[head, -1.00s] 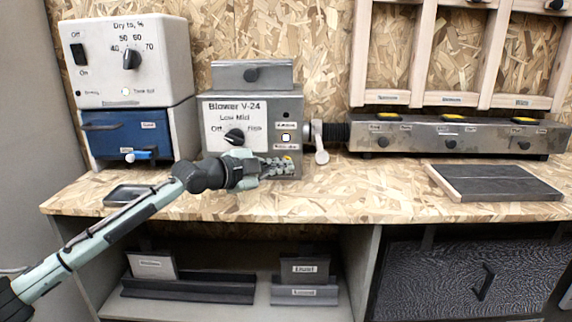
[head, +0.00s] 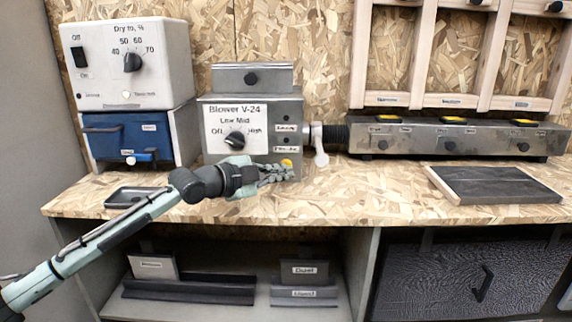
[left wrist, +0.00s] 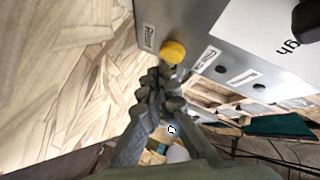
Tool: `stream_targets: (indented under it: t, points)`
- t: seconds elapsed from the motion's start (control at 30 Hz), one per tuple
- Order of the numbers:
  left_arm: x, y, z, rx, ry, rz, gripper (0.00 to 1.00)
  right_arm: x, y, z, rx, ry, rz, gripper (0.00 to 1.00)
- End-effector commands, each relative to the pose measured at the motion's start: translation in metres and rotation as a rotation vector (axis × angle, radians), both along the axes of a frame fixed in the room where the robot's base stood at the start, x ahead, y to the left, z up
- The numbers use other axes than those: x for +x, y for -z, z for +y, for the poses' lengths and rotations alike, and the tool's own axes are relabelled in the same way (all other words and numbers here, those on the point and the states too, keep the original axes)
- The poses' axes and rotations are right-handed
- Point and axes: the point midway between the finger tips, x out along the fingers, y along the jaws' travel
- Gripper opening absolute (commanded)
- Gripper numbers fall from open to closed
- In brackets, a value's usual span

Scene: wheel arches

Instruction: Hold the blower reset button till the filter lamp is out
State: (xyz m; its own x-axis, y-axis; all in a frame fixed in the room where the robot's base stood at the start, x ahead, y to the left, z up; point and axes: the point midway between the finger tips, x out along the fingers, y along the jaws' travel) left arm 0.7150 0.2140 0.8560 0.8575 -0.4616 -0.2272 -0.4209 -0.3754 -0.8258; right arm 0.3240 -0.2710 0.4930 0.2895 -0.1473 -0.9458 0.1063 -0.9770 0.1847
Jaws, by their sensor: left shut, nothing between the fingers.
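The blower box (head: 222,150), labelled Blower V-24, stands on the worktop. Its dark knob (head: 235,140) sits below the words Low Mid. The yellow button (head: 287,163) is low on the front's right side. It also shows in the left wrist view (left wrist: 173,52). Two small indicators, an upper (left wrist: 259,86) and a lower one (left wrist: 221,69), sit by labels above it, both dark. My left gripper (head: 286,173) is shut and empty, its tips just below the button. The left wrist view shows the fingertips (left wrist: 165,78) close to it; I cannot tell whether they touch.
A white dryer box (head: 160,65) with a lit lamp stands on a blue-fronted unit (head: 110,140) to the left. A small dark tray (head: 130,196) lies before it. A pipe with a white lever (head: 320,150) is right of the blower. The worktop (head: 370,190) is clear in front.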

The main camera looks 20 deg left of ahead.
Motion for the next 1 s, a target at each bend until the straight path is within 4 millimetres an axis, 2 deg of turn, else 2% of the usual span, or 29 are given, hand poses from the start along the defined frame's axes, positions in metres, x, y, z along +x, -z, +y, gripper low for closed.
stream_targets:
  t: [0.37,0.8,1.0]
  points:
    - [-0.004,-0.001,-0.001,0.002,0.000,-0.001,0.00,0.000,-0.003,0.000,0.000,0.000,-0.001,0.58]
    - [-0.044,-0.001,-0.012,0.002,0.001,0.000,0.00,0.000,-0.020,0.000,0.000,0.000,-0.001,0.58]
    - [-0.050,-0.001,-0.014,0.001,0.001,-0.001,0.00,0.000,-0.021,0.000,0.000,0.000,-0.001,0.58]
